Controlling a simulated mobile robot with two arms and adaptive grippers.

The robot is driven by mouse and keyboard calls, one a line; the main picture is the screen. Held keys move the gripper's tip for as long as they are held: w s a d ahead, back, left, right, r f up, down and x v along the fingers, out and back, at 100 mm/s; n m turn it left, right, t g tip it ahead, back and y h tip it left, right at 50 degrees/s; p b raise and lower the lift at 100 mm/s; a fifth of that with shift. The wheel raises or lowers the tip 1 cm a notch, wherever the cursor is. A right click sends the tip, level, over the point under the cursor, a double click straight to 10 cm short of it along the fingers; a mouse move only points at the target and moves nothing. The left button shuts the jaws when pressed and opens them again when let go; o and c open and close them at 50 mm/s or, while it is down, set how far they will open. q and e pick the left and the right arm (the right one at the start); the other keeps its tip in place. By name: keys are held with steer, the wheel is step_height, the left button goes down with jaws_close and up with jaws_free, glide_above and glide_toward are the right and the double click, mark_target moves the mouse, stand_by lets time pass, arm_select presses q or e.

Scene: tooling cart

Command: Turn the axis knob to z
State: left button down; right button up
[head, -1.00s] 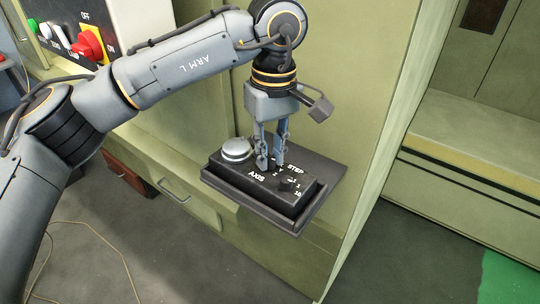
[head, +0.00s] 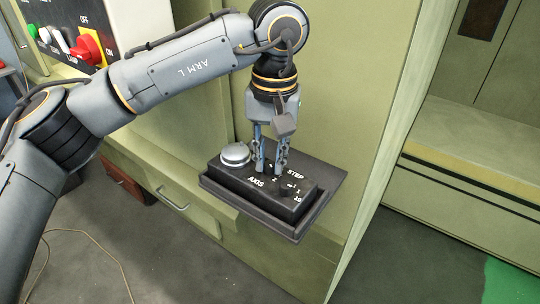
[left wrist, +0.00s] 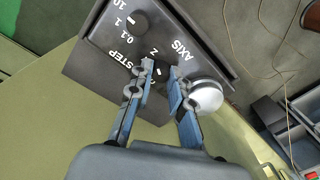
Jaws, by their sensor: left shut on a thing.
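The black control box (head: 232,181) carries the white labels AXIS and STEP. My left gripper (head: 272,173) points down onto the box, with its fingertips on either side of the axis knob. The left wrist view shows the gripper (left wrist: 161,70) shut on the dark axis knob (left wrist: 163,71), which is mostly hidden between the fingers. A letter Z is readable near the knob, but its pointer direction is not clear. The step knob (head: 287,187) sits beside it, nearer the box's right end, with number marks around it. My right gripper is not in view.
A silver round button (head: 235,152) stands on the box, close to the left finger. The box rests on a dark shelf (head: 325,190) on the green cabinet. A panel with a red switch (head: 88,48) is at upper left. Open floor lies below.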

mark_target(273, 163)
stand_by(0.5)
arm_select(q)
steer(key=c, duration=1.2)
jaws_free()
step_height(273, 163, up, 12)
steer(key=shift+d, duration=0.25)
steer(key=shift+f, duration=0.1)
